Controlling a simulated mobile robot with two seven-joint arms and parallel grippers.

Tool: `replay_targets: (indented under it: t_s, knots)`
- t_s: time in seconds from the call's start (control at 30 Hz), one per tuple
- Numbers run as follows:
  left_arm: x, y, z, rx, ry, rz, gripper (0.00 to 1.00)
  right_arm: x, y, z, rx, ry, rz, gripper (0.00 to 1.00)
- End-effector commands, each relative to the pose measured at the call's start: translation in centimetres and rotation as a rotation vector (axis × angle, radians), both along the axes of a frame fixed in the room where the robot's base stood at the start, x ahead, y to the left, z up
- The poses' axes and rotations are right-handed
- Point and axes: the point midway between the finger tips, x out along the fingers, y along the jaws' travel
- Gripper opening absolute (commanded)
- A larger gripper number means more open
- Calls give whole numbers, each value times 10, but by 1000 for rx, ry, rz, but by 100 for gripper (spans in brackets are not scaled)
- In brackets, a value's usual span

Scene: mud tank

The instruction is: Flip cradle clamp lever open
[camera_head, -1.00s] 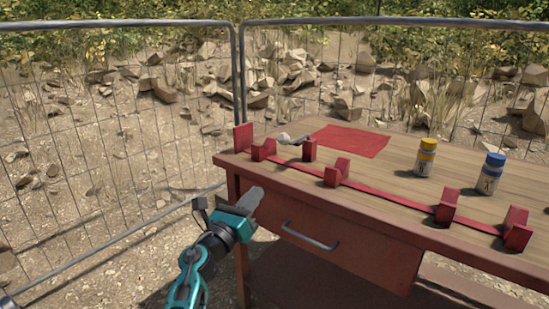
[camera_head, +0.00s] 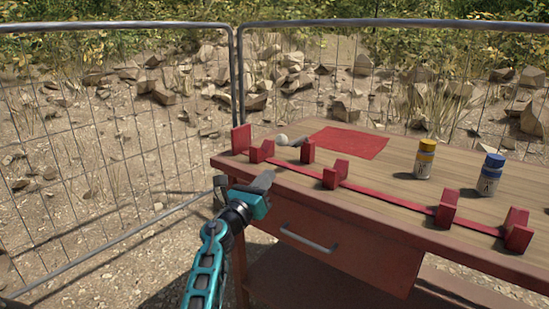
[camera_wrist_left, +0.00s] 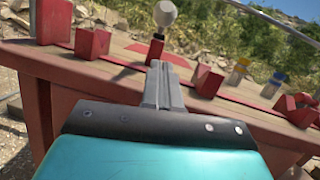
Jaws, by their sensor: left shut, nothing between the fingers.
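The clamp lever has a pale round knob (camera_head: 281,139) on a grey arm beside a small red clamp block (camera_head: 308,152) at the table's left end. In the left wrist view the knob (camera_wrist_left: 165,12) shows above the red block (camera_wrist_left: 155,50), straight beyond my fingertips. The red cradle (camera_head: 335,174) runs along the table's front edge. My left gripper (camera_head: 265,180) is teal with grey fingers. It is shut and empty, in front of the table's front left edge, apart from the lever. My right gripper is not in view.
A yellow-capped bottle (camera_head: 425,158) and a blue-capped bottle (camera_head: 490,174) stand on the table (camera_head: 385,182). A red mat (camera_head: 350,142) lies behind the cradle. A drawer handle (camera_head: 308,239) sticks out below the tabletop. A wire fence (camera_head: 120,140) stands behind and left.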

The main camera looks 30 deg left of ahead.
Motion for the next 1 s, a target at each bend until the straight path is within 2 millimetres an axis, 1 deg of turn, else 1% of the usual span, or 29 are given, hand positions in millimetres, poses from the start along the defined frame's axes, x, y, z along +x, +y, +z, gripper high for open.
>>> replay_targets:
  t_s: [0.03,0.17,0.2,0.3,0.4,0.57,0.73,1.0]
  knots:
    - [10,0,3,-2,-3,-1,0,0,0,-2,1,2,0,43]
    - [30,1,8,-1,-3,0,0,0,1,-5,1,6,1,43]
    - [35,2,14,0,-4,1,0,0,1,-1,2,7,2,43]
    - [41,4,30,1,-4,1,0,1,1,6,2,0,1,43]
    - [47,4,37,-1,-3,0,0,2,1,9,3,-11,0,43]
    - [50,5,42,-1,-1,0,0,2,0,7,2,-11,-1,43]
    - [50,5,43,-1,-1,0,0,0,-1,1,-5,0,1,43]
    - [50,6,44,1,6,-1,0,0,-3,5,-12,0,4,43]
